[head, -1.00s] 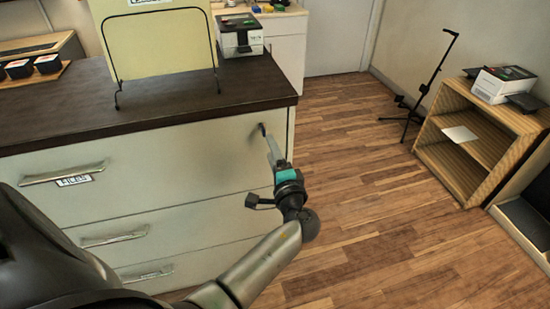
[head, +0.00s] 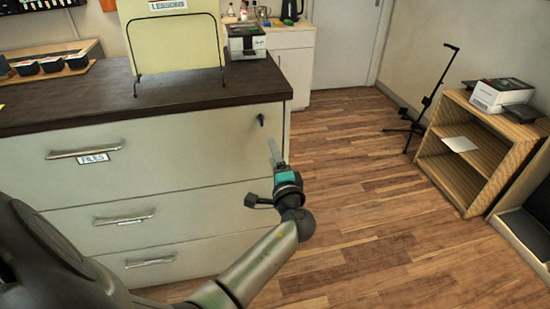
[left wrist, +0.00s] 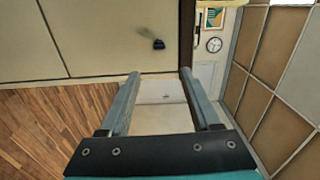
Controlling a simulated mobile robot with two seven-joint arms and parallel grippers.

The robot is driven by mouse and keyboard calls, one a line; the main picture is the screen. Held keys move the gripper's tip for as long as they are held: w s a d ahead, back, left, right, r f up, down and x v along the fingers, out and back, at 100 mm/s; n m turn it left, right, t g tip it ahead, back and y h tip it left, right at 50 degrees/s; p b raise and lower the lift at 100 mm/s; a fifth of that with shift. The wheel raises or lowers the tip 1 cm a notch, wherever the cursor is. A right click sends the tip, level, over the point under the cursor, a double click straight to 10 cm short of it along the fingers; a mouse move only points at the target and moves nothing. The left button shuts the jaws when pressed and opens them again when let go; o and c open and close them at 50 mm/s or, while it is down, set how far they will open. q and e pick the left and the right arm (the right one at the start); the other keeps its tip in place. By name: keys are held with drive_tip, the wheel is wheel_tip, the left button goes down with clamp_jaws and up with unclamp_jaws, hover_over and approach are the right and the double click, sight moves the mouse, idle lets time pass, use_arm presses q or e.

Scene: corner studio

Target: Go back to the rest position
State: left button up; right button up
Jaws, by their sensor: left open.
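My left gripper (head: 273,148) is in front of the right end of the cream drawer cabinet (head: 185,133). It is open, and in the left wrist view its two fingers (left wrist: 159,75) stand apart with nothing between them. A small dark key or knob (head: 261,120) sticks out of the cabinet's top drawer front, just beyond the fingertips. It also shows in the left wrist view (left wrist: 152,41), clear of the fingers. My right gripper is not in view.
A wooden shelf (head: 480,150) and a black stand (head: 424,110) are at the right. The wood floor (head: 350,180) between is free.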

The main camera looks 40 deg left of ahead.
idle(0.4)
use_arm(q)
drive_tip(key=s+d+f+g+h, duration=0.2)
drive_tip(key=s+f+h, duration=0.15)
drive_tip(key=f, duration=0.65)
drive_tip(key=s+d+f+g+h, duration=0.15)
drive_tip(key=s+f, duration=0.35)
drive_tip(key=f, duration=0.5)
drive_tip(key=s+d+f+g+h, duration=0.2)
drive_tip(key=s+d+f+h, duration=0.15)
drive_tip(key=f, duration=0.65)
drive_tip(key=s+d+f+n+g+h, duration=0.1)
drive_tip(key=s+f, duration=0.4)
drive_tip(key=s, duration=0.6)
drive_tip(key=s+d+f+n+g+h, duration=0.2)
drive_tip(key=s+d+f, duration=0.2)
drive_tip(key=s, duration=0.7)
drive_tip(key=s+d+f+n+g+h, duration=0.2)
drive_tip(key=s+f, duration=0.4)
drive_tip(key=s, duration=0.5)
drive_tip(key=shift+s+d+f, duration=0.2)
drive_tip(key=shift+s+d, duration=0.05)
drive_tip(key=shift+d, duration=0.35)
drive_tip(key=shift+g, duration=0.25)
